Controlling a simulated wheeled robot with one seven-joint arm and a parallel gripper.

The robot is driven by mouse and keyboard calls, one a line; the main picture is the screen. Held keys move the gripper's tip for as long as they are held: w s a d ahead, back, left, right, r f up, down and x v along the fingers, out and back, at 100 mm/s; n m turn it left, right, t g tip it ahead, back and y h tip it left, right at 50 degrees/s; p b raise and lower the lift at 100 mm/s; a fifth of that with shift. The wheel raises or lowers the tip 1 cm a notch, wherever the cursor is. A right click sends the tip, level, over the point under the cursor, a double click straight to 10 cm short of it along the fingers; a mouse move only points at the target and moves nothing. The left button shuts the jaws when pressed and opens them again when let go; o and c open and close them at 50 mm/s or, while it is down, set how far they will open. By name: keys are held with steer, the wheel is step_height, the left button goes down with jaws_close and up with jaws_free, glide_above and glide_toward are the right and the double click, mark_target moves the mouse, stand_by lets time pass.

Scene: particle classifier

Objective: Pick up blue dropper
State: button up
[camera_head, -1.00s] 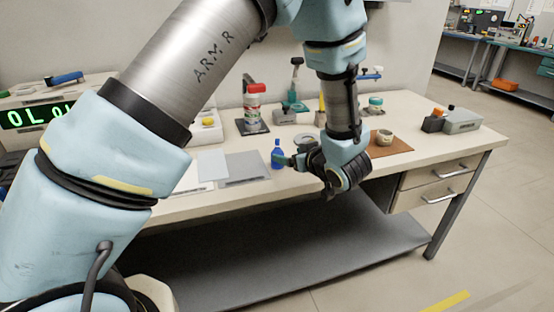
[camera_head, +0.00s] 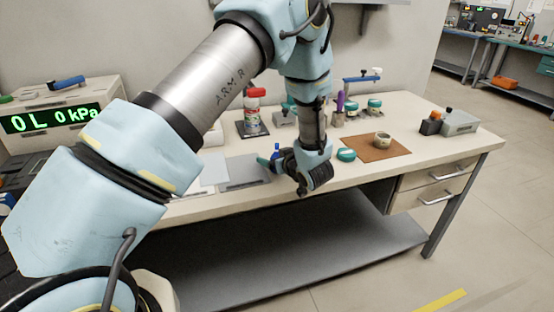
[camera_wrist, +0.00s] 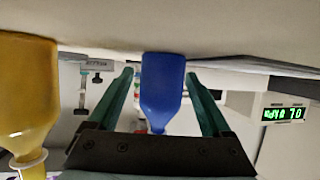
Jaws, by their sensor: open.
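The blue dropper (camera_wrist: 162,90) is a bottle with a narrow neck. In the wrist view it appears upside down between the two green fingers of my gripper (camera_wrist: 158,76), with a gap visible on either side. In the head view only a small part of the dropper (camera_head: 277,148) shows behind my gripper (camera_head: 268,161), which is low over the front of the bench. My gripper is open, its fingers on both sides of the dropper. The dropper's lower part is hidden in the head view.
A yellow bottle (camera_wrist: 25,90) stands beside the fingers at the left of the wrist view. A grey plate (camera_head: 240,174) lies left of my gripper. A teal-lidded item (camera_head: 346,155) and a brown mat (camera_head: 385,153) lie to the right.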

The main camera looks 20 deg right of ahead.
jaws_close()
stand_by(0.7)
